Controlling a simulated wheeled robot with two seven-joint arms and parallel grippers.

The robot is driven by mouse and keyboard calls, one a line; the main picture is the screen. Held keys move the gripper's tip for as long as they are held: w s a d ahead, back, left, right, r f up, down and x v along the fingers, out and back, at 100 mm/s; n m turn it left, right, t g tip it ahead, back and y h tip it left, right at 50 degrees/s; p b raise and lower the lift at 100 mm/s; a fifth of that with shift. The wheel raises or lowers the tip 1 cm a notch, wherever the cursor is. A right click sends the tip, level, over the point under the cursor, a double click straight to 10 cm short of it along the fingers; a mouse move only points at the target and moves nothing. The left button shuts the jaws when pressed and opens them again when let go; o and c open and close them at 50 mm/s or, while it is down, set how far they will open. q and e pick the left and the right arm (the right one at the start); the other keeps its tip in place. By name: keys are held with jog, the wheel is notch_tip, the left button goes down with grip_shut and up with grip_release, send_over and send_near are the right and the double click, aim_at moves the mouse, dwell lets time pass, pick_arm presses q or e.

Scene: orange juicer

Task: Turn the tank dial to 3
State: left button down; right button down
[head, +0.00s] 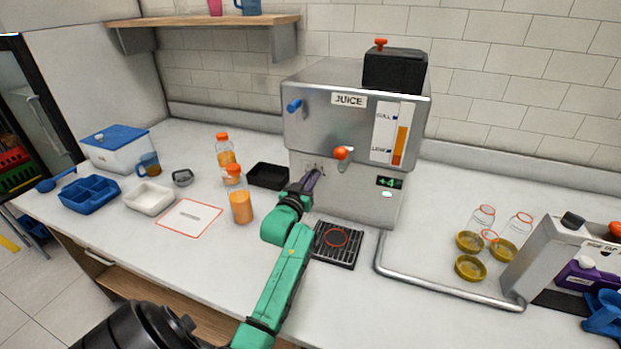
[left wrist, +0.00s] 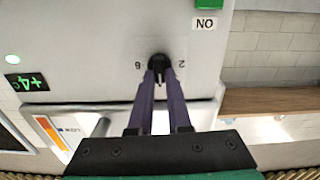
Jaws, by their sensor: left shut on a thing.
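The juice tank (head: 330,130) is a silver box with a JUICE label against the back wall. Its dial (left wrist: 158,62) is a small black knob on the front panel, with numerals to either side that look like 6 and 2 in the left wrist view. My left gripper (head: 311,181) reaches the lower left of the tank front, and its fingers (left wrist: 160,82) are closed on the dial from both sides. The gripper mostly hides the dial in the head view, and I cannot read its setting. My right gripper does not show.
An orange-knobbed tap (head: 341,153) sticks out right of my gripper, above a drip tray (head: 338,245). Juice bottles (head: 240,206) and a black tray (head: 268,176) stand to the left. A metal rail (head: 440,288) and several jars lie to the right.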

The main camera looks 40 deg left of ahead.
pick_arm(q)
jog(key=shift+a+f+n+p, duration=0.1)
jog(key=shift+n+p, duration=0.95)
jog(key=shift+n, duration=1)
jog(key=shift+a+n+p, duration=0.1)
jog(key=shift+n+p, duration=0.9)
jog(key=shift+n, duration=1.05)
jog(key=shift+s, duration=0.1)
jog(key=c, duration=0.9)
grip_release()
jog(key=shift+o, duration=0.2)
